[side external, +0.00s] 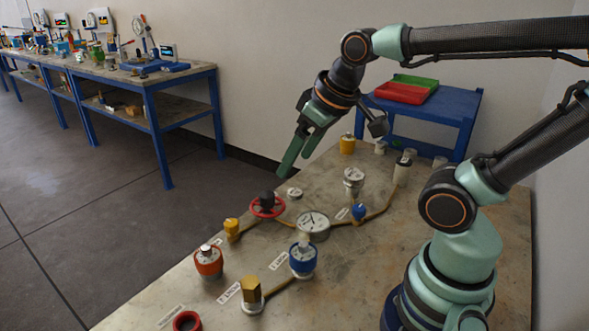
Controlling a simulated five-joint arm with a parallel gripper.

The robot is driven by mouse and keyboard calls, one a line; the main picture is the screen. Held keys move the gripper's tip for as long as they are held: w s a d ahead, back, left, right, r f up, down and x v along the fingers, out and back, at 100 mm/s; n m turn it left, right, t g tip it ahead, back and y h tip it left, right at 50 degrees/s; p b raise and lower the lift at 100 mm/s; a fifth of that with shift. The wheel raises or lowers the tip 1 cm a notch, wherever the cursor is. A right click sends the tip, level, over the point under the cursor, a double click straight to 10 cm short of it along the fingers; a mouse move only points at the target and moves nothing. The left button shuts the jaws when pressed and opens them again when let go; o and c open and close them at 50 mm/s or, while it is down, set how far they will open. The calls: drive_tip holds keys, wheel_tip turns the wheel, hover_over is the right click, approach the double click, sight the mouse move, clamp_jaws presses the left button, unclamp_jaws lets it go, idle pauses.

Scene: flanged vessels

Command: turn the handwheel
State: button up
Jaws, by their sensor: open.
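The red handwheel (267,206) sits low on the bench with a dark hub at its centre. A brass-coloured pipe runs from it to the right. My gripper (298,160) is above and slightly right of the handwheel, pointing down and to the left. Its green fingers are open with nothing seen between them. The fingertips are apart from the wheel. The wheel's underside is hidden.
Around the handwheel stand a pressure gauge (313,224), a yellow fitting (232,229), an orange-red vessel (208,262), a blue vessel (303,261) and a blue knob (358,211). The bench (400,270) has bare room at the right. A blue side table (450,105) stands behind.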

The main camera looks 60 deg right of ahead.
drive_tip(key=w+d+f+n+g, duration=0.1)
drive_tip(key=w+d+n+g, duration=0.3)
drive_tip(key=w, duration=0.6)
drive_tip(key=n+g, duration=0.1)
drive_tip(key=n, duration=0.4)
approach(267, 194)
wheel_tip(267, 194, down, 10)
drive_tip(key=shift+w+f, duration=0.15)
clamp_jaws()
drive_tip(key=shift+m, duration=0.3)
